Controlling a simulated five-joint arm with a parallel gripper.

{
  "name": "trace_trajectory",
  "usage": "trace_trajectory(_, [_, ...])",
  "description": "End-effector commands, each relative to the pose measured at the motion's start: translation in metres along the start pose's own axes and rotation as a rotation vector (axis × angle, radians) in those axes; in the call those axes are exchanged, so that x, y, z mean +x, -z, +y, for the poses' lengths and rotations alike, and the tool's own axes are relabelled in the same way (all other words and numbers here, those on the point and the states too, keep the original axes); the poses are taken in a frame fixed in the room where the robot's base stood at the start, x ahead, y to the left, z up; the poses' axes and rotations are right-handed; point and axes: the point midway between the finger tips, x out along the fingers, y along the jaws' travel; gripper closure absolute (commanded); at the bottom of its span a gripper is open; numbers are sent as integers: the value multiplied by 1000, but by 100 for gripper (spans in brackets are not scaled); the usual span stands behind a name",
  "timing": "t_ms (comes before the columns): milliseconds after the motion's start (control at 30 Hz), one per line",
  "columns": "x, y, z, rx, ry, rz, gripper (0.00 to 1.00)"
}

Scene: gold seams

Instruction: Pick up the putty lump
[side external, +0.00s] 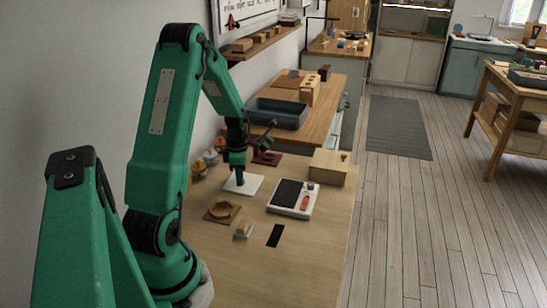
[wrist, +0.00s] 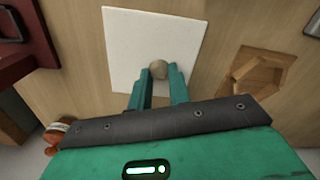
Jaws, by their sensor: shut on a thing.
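The putty lump (wrist: 158,69) is a small, roundish, beige-brown ball in the wrist view. My gripper (wrist: 159,74) has its two green fingers shut on it, one on each side. The lump is over the white square tile (wrist: 125,38); I cannot tell whether it touches the tile. In the side view my gripper (side external: 240,182) points down at the white tile (side external: 253,187), and the lump is too small or hidden to make out there.
A white tray with a dark pad (side external: 287,192) lies to the right. A light wooden box (side external: 328,167) stands behind it. Small jars (side external: 198,170) line the wall.

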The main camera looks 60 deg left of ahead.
Motion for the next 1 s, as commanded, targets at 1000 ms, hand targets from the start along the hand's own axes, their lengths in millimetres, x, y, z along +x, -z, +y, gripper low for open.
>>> trace_trajectory(1000, [-68, -31, -34, 6, -4, -2, 100])
